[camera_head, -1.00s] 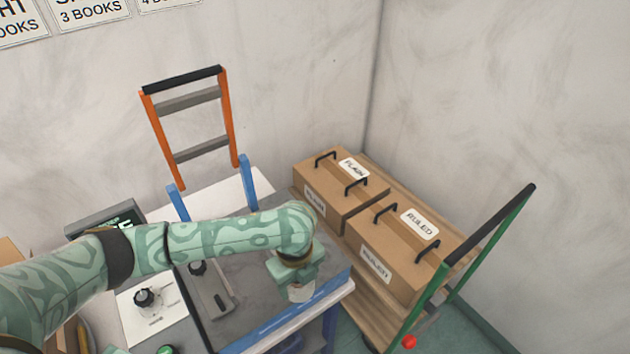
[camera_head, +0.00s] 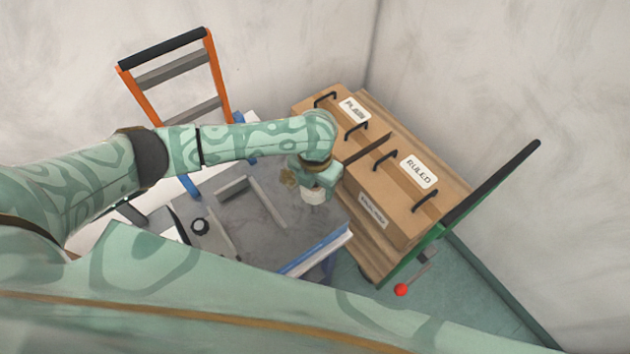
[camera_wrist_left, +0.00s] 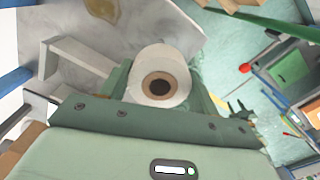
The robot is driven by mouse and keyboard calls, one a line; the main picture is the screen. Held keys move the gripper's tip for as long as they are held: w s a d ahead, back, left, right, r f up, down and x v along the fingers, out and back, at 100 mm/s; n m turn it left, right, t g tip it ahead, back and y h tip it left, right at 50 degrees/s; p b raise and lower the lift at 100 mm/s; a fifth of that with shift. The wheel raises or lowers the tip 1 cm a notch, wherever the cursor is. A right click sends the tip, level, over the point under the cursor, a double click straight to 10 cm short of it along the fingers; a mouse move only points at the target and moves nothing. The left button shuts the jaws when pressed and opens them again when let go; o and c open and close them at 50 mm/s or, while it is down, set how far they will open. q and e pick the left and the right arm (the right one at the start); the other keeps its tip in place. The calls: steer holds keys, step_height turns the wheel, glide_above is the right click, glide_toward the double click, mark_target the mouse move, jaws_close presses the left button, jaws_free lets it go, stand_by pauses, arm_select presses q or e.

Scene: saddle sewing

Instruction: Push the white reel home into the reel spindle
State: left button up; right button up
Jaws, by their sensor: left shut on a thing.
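My left gripper (camera_head: 315,184) is shut on the white reel (camera_head: 313,196) above the right part of the grey table top (camera_head: 262,232). In the left wrist view, the left gripper (camera_wrist_left: 158,92) has the white reel (camera_wrist_left: 160,62) between its fingers, with the reel's round end and brown core with a dark hole facing the camera. I cannot clearly make out the reel spindle in either view. A small tan piece (camera_head: 288,178) shows just left of the gripper, too small to identify. My right gripper is not in view.
A grey bracket with a long bar (camera_head: 268,202) stands on the table left of the reel. A blue rail (camera_head: 316,248) runs along the front edge. Boxes marked PLAIN (camera_head: 336,112) and RULED (camera_head: 402,190) stand on a trolley at right. My own green arm link covers the foreground.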

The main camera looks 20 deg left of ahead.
arm_select(q)
step_height(320, 180, down, 4)
steer(key=b, duration=0.3)
steer(key=shift+f, duration=0.5)
steer(key=shift+r+p, duration=0.1)
steer(key=shift+p, duration=0.45)
stand_by(1.1)
steer(key=shift+f+b, duration=2.25)
steer(key=shift+f, duration=0.9)
steer(key=o, duration=1.1)
